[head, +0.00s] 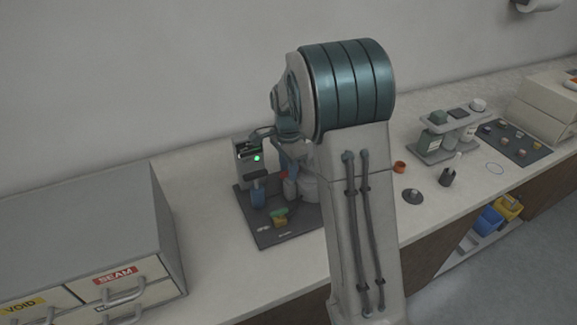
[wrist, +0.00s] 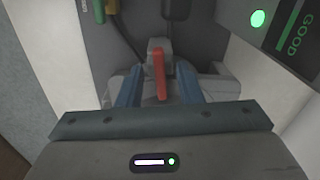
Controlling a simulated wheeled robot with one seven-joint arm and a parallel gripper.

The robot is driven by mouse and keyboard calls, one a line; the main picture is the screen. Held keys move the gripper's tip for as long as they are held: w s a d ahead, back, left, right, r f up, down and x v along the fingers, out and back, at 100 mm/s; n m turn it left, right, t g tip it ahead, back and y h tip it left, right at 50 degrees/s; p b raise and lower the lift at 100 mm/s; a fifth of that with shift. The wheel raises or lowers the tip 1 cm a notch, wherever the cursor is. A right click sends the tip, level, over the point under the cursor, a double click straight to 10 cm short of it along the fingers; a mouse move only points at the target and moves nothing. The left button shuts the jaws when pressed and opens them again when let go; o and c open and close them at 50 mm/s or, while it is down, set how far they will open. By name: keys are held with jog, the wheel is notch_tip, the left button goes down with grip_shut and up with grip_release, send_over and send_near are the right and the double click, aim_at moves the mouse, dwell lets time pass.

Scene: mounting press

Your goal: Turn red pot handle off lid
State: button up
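The red handle (wrist: 160,75) is a narrow bar on a grey block (wrist: 157,45) above the grey pot and lid (wrist: 212,82). In the wrist view it lies lengthwise between the two blue fingers of my gripper (wrist: 159,70), with a gap on each side. My gripper is open and holds nothing. How far its tips are above the lid is hard to tell. In the head view a small patch of the red handle (head: 284,174) shows beside the light grey pot (head: 306,187); my arm hides much of both.
The press unit with a green light (head: 248,160) stands behind the dark base plate (head: 262,237). A blue piece (head: 257,193) and a yellow-green piece (head: 279,216) are on the plate.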

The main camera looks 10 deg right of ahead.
grip_shut()
jog(key=shift+n, duration=0.5)
jog(key=n+b, duration=0.1)
jog(key=n, duration=0.2)
jog(key=shift+n, duration=0.4)
jog(key=n+b, duration=0.1)
jog(key=n, duration=0.3)
jog(key=shift+s+d+n, duration=0.1)
jog(key=shift+d+n, duration=0.05)
jog(key=shift+n, duration=0.15)
jog(key=n, duration=0.4)
jog(key=shift+d+r, duration=0.1)
jog(key=shift+n, duration=2.2)
